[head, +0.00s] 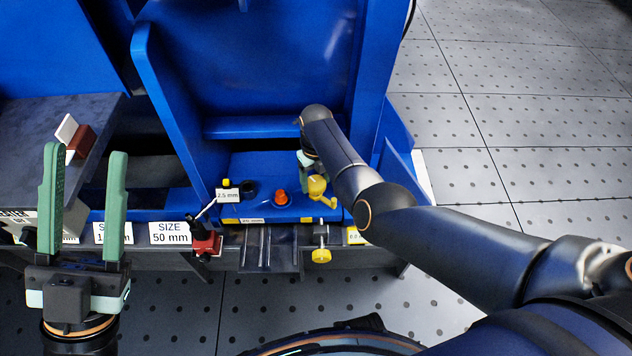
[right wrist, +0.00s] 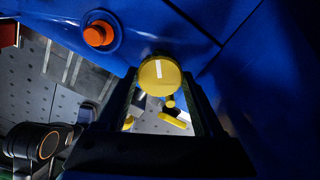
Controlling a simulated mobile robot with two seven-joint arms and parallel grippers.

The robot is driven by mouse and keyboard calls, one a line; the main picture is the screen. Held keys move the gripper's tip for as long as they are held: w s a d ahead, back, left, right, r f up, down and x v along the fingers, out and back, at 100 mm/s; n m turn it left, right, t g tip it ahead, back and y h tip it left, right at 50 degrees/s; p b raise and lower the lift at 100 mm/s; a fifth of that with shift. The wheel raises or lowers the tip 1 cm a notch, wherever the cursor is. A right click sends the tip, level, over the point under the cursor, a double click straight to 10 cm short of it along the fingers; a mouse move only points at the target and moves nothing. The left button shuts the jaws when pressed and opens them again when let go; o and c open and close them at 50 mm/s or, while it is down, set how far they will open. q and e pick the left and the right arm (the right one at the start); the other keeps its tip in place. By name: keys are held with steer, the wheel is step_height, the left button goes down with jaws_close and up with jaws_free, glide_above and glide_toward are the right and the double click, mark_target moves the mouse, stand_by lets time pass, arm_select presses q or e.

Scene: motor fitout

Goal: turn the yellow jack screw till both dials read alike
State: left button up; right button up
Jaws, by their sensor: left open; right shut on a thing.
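A round yellow head with a white stripe, which I take as the yellow jack screw (right wrist: 158,76), sits between the fingertips of my right gripper (right wrist: 160,92) in the right wrist view. It also shows in the head view (head: 317,184), on the blue base ledge. My right gripper is shut on it, with its fingers partly hidden by my arm in the head view. My left gripper (head: 84,165) is open and empty at the lower left, its green fingers upright. I cannot make out either dial's face.
An orange button (head: 281,197) is left of the jack screw. Another yellow knob (head: 322,256) hangs at the front edge. A red block (head: 206,243) with a rod stands near the SIZE 50 mm label (head: 170,232). A brown block (head: 81,141) is on the grey slab. Floor at right is clear.

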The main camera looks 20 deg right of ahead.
steer(key=shift+s+f+m+b, duration=0.2)
steer(key=shift+f+m+b, duration=0.25)
steer(key=shift+m+b, duration=0.1)
steer(key=shift+r+m+b, duration=0.1)
steer(key=shift+m+b, duration=0.25)
steer(key=shift+b, duration=0.1)
steer(key=shift+r, duration=0.1)
steer(key=o, duration=1.1)
steer(key=shift+c, duration=0.2)
steer(key=o, duration=0.3)
steer(key=shift+w+r, duration=0.1)
steer(key=shift+r, duration=0.1)
